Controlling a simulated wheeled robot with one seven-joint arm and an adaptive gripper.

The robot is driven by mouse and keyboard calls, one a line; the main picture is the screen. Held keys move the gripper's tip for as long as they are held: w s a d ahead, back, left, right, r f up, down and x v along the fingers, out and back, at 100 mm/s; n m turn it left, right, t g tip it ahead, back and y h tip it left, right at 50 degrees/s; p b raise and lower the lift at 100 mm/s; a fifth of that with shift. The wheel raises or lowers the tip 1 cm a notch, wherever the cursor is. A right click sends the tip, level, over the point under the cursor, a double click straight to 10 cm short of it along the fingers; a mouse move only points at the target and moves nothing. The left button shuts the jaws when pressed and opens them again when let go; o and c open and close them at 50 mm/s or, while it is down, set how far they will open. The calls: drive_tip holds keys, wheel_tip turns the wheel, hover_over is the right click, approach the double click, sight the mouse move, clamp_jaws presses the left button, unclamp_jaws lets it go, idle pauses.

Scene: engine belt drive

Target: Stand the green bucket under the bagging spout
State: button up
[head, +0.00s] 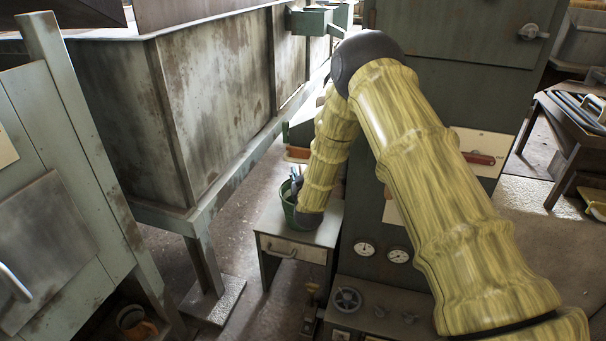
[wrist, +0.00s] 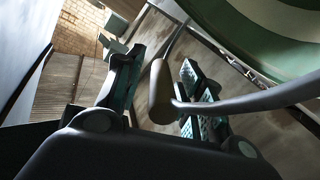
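The green bucket (head: 286,205) stands on a small grey table with a drawer (head: 301,245) in the head view, partly hidden by my arm. In the wrist view its curved green side (wrist: 275,30) fills the upper right. A wire bail with a tan grip (wrist: 160,92) extends from it. My gripper (wrist: 163,65) is open, with the grip between its fingers and a gap visible on each side. In the head view my gripper (head: 296,186) is at the bucket's rim, mostly hidden. A green box-like fitting (head: 310,20) juts from the large bin; I cannot tell whether it is the bagging spout.
The large worn metal bin (head: 215,95) stands on legs left of the table. A dark green cabinet with gauges (head: 365,248) and a valve wheel (head: 347,300) stands close on the right. Free floor (head: 240,190) lies between bin and table. An orange-brown pot (head: 135,322) is at lower left.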

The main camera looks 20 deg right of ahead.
drive_tip(key=f+p+v, duration=0.1)
drive_tip(key=v, duration=1.1)
drive_tip(key=s+f+g+y, duration=0.3)
drive_tip(key=s+f+g, duration=0.5)
drive_tip(key=s+f, duration=1.15)
drive_tip(key=s+f+g, duration=0.2)
drive_tip(key=s+g, duration=0.1)
drive_tip(key=s, duration=0.7)
drive_tip(key=s+a+f+m+g, duration=0.1)
drive_tip(key=s+f+g, duration=0.1)
drive_tip(key=s, duration=0.9)
drive_tip(key=s+f+m+g+y, duration=0.1)
drive_tip(key=s+f+g, duration=0.2)
drive_tip(key=s, duration=0.8)
drive_tip(key=shift+a+g, duration=0.4)
drive_tip(key=shift+g, duration=0.1)
drive_tip(key=shift+s+f, duration=0.15)
drive_tip(key=shift+s, duration=0.05)
